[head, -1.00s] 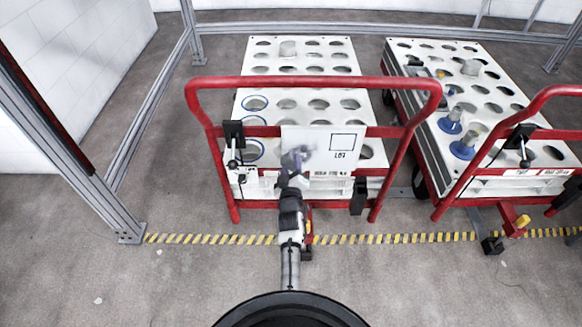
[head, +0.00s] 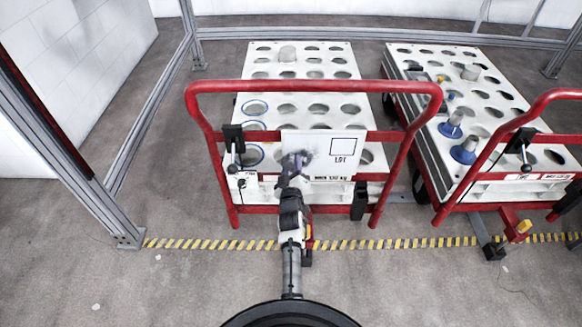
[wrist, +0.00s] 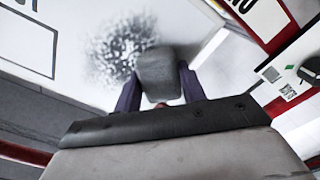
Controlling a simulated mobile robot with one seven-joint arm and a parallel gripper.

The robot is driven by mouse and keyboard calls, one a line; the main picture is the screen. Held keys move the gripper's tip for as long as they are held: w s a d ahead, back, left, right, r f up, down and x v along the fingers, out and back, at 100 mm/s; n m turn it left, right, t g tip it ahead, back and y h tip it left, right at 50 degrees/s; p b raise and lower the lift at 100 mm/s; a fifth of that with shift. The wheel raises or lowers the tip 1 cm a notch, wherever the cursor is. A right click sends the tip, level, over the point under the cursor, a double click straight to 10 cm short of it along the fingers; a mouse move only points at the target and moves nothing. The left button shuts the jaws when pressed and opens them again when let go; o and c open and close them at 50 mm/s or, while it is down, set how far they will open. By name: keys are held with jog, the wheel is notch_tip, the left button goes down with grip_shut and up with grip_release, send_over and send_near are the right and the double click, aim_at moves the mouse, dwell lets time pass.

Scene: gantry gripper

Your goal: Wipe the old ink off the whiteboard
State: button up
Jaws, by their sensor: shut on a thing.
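The whiteboard (head: 332,171) is a white panel hung on the red handle frame of the left cart, with a printed square outline and "LOT" on it. It also fills the upper left of the wrist view (wrist: 60,25). A dark speckled smudge of old ink (wrist: 118,45) shows on it, and a grey trace of it shows in the head view (head: 308,156). My gripper (head: 294,164) is at the board's left part. In the wrist view its two dark purple fingers (wrist: 158,88) are shut on a grey eraser block (wrist: 159,72), which overlaps the smudge's edge. Whether it touches the board, I cannot tell.
The left cart's red handle (head: 315,86) rises around the board. A second cart with a red handle (head: 520,118) stands to the right, bearing blue-based pieces (head: 464,151). A metal frame post (head: 75,165) stands at the left. The floor in front is clear.

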jog(key=shift+d+r+p, duration=0.15)
jog(key=shift+d+p, duration=0.4)
jog(key=shift+p, duration=0.65)
jog(key=shift+d+r+p, duration=0.15)
jog(key=shift+d+p, duration=0.35)
jog(key=shift+p, duration=0.65)
jog(key=shift+d+f+p, duration=0.2)
jog(key=shift+d+p, duration=0.25)
jog(key=shift+p, duration=0.15)
